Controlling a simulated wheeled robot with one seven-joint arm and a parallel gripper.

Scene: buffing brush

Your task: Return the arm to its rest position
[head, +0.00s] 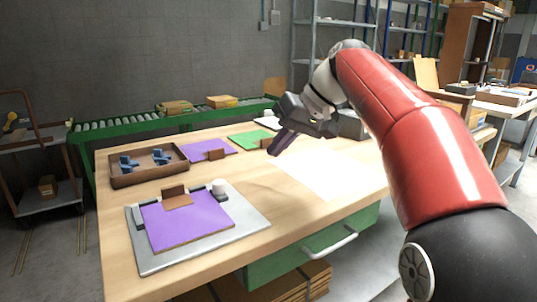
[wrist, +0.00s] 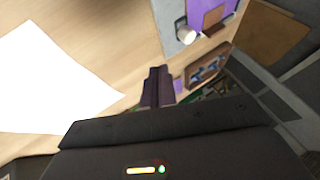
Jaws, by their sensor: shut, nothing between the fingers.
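My gripper (head: 283,141) is in the air above the far middle of the wooden workbench (head: 255,205) in the head view. Its fingers are together, with nothing between them, and point down to the left. My red and black arm reaches in from the right. In the wrist view the closed dark fingers (wrist: 158,84) stand out against the bench top, beside a white sheet (wrist: 50,80). That sheet also lies on the bench to the right of my gripper in the head view (head: 325,180).
A grey board (head: 155,262) with a purple panel (head: 190,222), a brown block and a white cylinder lies at the bench's near left. A brown tray (head: 150,179) holds blue pieces. Purple and green mats (head: 248,140) lie farther back. A green conveyor (head: 130,125) runs behind the bench.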

